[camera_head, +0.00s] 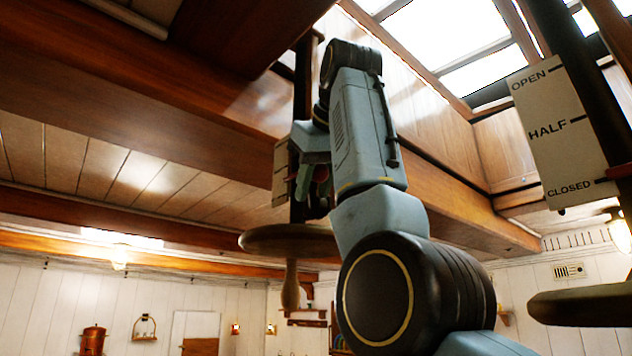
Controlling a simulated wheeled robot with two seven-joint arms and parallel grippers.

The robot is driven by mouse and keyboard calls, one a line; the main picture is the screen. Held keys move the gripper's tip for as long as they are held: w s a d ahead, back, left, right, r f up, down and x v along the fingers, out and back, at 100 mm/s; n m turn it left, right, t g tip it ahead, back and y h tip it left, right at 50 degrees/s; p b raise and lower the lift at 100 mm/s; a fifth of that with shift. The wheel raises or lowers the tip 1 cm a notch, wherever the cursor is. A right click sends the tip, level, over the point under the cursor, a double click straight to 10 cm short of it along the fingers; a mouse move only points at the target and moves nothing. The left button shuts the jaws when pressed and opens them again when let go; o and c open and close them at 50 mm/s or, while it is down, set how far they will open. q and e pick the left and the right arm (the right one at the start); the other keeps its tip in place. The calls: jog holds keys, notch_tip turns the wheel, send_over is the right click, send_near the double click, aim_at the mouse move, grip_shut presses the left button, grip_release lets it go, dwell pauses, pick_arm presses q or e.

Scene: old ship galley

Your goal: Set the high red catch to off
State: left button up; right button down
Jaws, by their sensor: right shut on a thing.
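My right arm reaches up through the middle of the view. Its gripper (309,180) is high up at a dark upright post (302,85) and is shut on the red catch (322,176). Only a small red part of the catch shows between the gripper and my arm, so its setting cannot be read. A pale label plate (280,172) is beside the post, seen too edge-on to read. My left gripper is not in view.
A dark round disc (285,240) with a wooden handle (290,285) hangs below the gripper. At right, another post carries a plate (562,130) marked OPEN, HALF, CLOSED, above another dark disc (585,303). Wooden beams (120,95) and a skylight (450,40) are overhead.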

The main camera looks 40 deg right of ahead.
jog(key=shift+r, duration=0.15)
jog(key=c, duration=1.1)
grip_release()
jog(key=shift+o, duration=0.2)
jog(key=shift+f, duration=0.25)
